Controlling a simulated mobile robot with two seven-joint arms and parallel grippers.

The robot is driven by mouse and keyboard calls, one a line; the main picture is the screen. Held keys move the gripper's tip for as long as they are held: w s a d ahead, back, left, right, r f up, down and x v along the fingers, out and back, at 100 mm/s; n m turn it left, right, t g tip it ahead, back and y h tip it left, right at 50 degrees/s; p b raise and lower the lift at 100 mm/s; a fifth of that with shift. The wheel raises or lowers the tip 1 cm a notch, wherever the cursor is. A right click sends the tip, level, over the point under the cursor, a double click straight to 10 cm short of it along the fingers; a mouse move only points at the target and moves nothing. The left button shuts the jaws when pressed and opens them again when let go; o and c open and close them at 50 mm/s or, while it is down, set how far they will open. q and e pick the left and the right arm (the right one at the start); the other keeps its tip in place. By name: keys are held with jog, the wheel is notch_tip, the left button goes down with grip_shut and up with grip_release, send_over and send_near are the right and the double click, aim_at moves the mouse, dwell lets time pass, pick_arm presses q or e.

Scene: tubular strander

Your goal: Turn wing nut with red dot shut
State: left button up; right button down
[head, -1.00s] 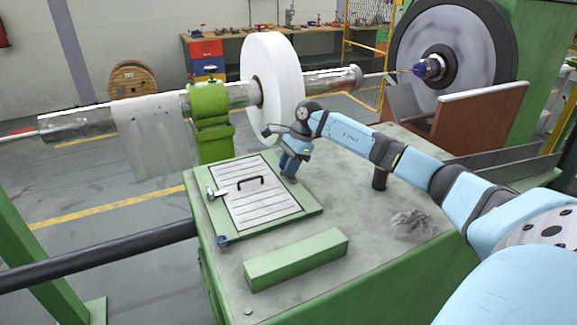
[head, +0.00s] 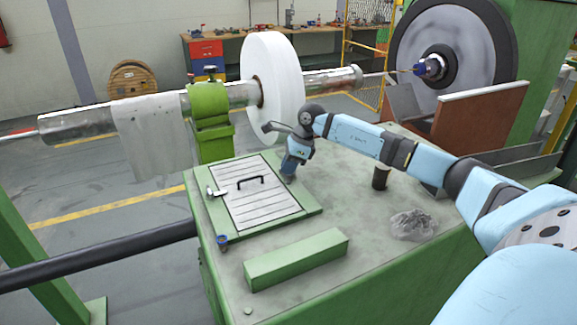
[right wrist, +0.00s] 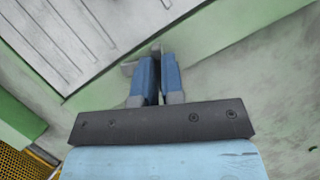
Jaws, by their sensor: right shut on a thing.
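My right gripper (head: 288,177) points down at the far right corner of the green hatch frame (head: 263,234). In the right wrist view its blue fingers (right wrist: 158,57) are close together, shut on a small grey metal piece (right wrist: 129,68) that sticks out to the left of the fingertips. This looks like the wing nut, mostly hidden by the fingers; no red dot shows. A silver wing-like fastener (head: 214,193) sits on the left edge of the hatch, and a blue-marked one (head: 222,240) at its near corner. My left gripper is out of view.
The ribbed hatch cover (head: 262,207) has a black handle (head: 250,182). A green bar (head: 296,262), a dark cylinder (head: 380,178) and a crumpled grey heap (head: 412,225) are on the machine top.

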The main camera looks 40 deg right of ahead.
jog(key=m+h, duration=0.1)
jog(key=m, duration=0.2)
jog(key=shift+m+t, duration=0.4)
jog(key=m+h, duration=0.1)
jog(key=m, duration=0.2)
jog(key=shift+a+m+h, duration=0.1)
jog(key=shift+m+h, duration=0.2)
jog(key=m+h+b, duration=0.1)
jog(key=m+h, duration=0.1)
jog(key=m, duration=0.3)
jog(key=shift+a+m, duration=0.1)
jog(key=shift+m, duration=0.6)
jog(key=c, duration=1.2)
grip_release()
jog(key=shift+s, duration=0.1)
jog(key=shift+c, duration=0.2)
jog(key=shift+t, duration=0.3)
